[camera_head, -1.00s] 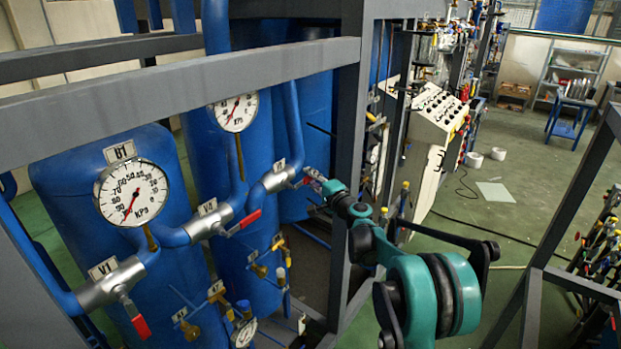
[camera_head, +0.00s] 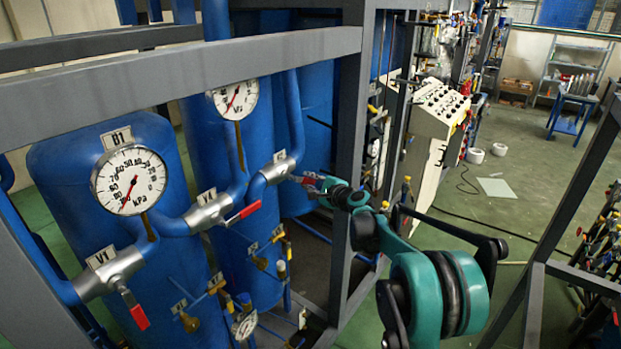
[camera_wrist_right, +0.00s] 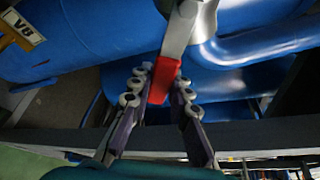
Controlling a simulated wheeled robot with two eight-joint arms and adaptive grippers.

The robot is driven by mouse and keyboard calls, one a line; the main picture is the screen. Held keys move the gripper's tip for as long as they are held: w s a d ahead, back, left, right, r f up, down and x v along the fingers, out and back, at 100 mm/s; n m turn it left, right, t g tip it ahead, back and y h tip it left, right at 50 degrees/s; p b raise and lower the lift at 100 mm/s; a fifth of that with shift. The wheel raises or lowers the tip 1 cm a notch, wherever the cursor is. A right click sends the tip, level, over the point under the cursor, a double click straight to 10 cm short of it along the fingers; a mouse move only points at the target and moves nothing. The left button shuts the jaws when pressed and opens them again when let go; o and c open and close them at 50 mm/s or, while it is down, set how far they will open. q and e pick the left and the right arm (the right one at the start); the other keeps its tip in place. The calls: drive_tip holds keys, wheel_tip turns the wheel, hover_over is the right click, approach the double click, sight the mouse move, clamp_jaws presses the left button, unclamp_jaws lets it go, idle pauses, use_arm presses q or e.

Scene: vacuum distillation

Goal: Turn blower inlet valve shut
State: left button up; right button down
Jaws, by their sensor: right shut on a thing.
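A silver valve body (camera_head: 277,171) sits on the blue pipe at the far right of the row in the head view, with a small label plate above it. Its red lever handle (camera_wrist_right: 164,82) hangs from the grey lever in the right wrist view. My right gripper (camera_head: 318,184) reaches this handle from the right and is shut on it, with one finger on each side. In the head view the gripper hides most of the handle. My left gripper is not in view.
Two more silver valves with red handles, the middle one (camera_head: 208,212) and the lower-left one (camera_head: 108,274), stand nearby. Two round gauges (camera_head: 130,180) rise above the pipes. A dark frame post (camera_head: 352,120) stands close behind my right gripper. Open green floor (camera_head: 530,190) lies to the right.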

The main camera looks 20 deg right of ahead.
drive_tip(key=s+a+f+m+g+y+b, duration=0.1)
drive_tip(key=s+a+f+m+g+y, duration=0.2)
drive_tip(key=m, duration=0.5)
drive_tip(key=shift+s+a+f+g+y+b, duration=0.3)
drive_tip(key=shift+s+a+f+g+b, duration=0.25)
drive_tip(key=shift+a, duration=0.7)
drive_tip(key=shift+s+r, duration=0.1)
drive_tip(key=c, duration=1.4)
unclamp_jaws()
drive_tip(key=v, duration=1.2)
drive_tip(key=shift+r, duration=0.15)
